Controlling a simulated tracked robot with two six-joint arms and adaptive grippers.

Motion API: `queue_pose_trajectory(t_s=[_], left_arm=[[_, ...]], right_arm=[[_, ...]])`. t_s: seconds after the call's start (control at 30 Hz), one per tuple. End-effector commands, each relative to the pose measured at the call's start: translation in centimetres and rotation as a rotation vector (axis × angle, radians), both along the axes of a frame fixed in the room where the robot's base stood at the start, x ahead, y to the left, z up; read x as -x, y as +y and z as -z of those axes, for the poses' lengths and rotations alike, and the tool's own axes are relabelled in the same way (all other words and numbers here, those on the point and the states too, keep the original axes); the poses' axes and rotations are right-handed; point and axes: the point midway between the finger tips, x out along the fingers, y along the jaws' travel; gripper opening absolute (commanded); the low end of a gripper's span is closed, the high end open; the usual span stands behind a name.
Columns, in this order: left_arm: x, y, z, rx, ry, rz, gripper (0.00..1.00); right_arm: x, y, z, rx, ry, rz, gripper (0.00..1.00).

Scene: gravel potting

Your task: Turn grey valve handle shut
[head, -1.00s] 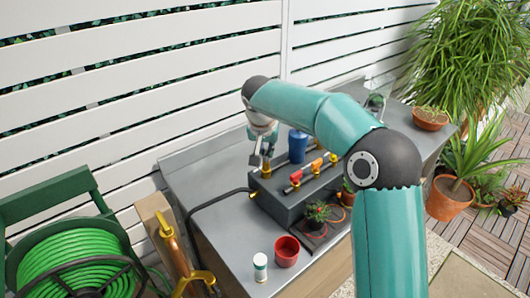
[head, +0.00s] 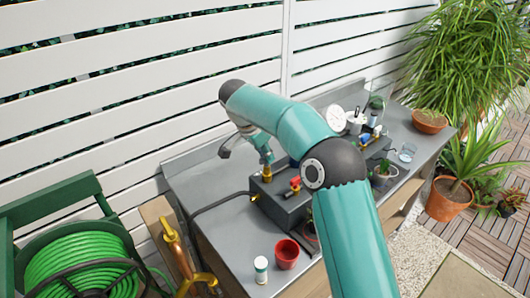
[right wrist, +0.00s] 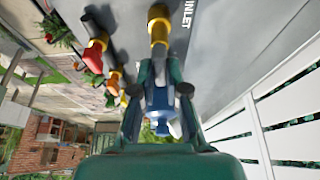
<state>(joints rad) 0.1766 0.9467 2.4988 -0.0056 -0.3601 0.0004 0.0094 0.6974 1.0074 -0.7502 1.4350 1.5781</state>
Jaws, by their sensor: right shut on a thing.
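In the head view my right gripper (head: 266,156) is just above this brass fitting (head: 267,173), at the left end of the grey valve box (head: 283,201). The gripper is shut on the handle. The handle's exact angle is hard to tell. My left gripper is not in view.
A red-handled valve (head: 294,184) stands close by on the box. A black hose (head: 222,198) runs to the box's left end. A red pot (head: 287,253) and a white jar (head: 261,269) stand at the bench front. The slatted fence (head: 150,110) is behind.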

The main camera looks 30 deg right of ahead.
Motion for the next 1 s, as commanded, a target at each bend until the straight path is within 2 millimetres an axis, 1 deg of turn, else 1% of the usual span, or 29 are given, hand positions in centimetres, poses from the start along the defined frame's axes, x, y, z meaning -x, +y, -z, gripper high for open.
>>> queue_pose_trajectory(t_s=[0.5,0.53,0.6,0.67,1.0], left_arm=[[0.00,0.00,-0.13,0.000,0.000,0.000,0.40],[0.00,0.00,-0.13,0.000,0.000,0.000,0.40],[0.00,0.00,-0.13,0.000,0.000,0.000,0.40],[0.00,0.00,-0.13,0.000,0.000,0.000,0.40],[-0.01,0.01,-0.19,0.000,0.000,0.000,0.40]], right_arm=[[-0.09,0.12,-0.01,-0.003,-0.003,0.020,0.00],[-0.09,0.12,-0.01,-0.003,-0.004,0.020,0.18],[-0.08,0.11,0.00,-0.003,-0.003,0.020,0.30],[-0.08,0.10,-0.01,-0.002,-0.002,0.019,0.39],[-0.06,0.11,-0.15,-0.001,-0.001,0.019,0.39]])
